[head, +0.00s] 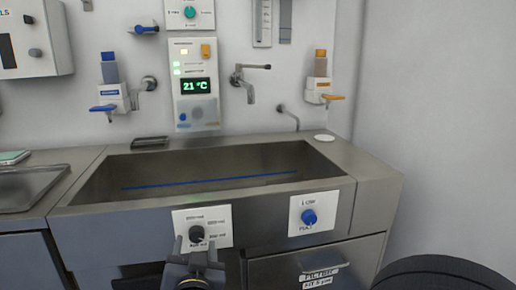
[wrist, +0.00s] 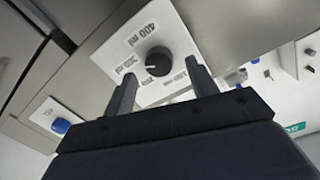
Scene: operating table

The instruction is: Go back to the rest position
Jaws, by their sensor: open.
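My gripper (head: 195,243) shows at the bottom of the head view, in front of the sink unit's front panel. Its two fingers are apart, and nothing is between them. In the wrist view my gripper (wrist: 160,72) has a finger on each side of a black round knob (wrist: 158,61) on a white plate marked in ml. The same black knob (head: 196,234) shows just above my gripper in the head view. I cannot tell whether the fingers touch the plate.
A steel sink (head: 215,165) lies behind the panel. A blue knob (head: 308,217) on a white plate is to the right. A drawer (head: 315,270) is below it. A display reading 21 °C (head: 195,87) and taps are on the wall. A dark rounded object (head: 440,275) is at lower right.

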